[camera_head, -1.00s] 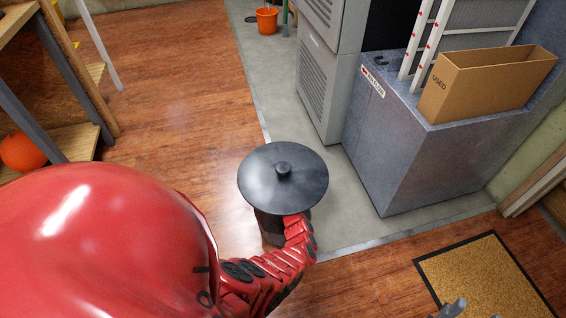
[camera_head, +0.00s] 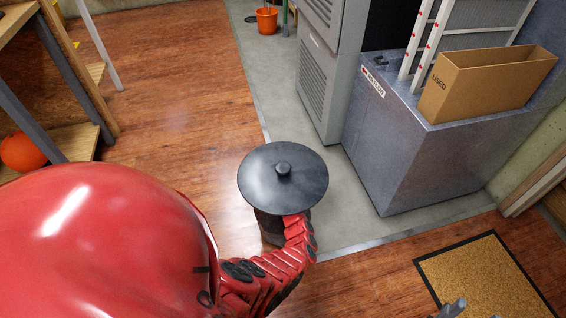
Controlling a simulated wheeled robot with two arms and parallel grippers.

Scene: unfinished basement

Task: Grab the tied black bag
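No tied black bag shows clearly. A round black disc with a small knob (camera_head: 282,182) sits near the middle, like a lid. A dark upright body (camera_head: 270,226) shows under it and stands on the floor; most of it is hidden. I cannot tell whether this is a bag or a lidded bin. A grey metal tip (camera_head: 455,308) at the bottom right edge may be part of my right gripper; its fingers are cut off. My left gripper is not visible.
A large glossy red shape (camera_head: 100,240) with a ribbed red length (camera_head: 275,275) fills the lower left and reaches the disc. A grey metal cabinet (camera_head: 400,150) holds a cardboard box (camera_head: 480,90). A bordered mat (camera_head: 490,280) lies lower right. Wood floor at upper left is clear.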

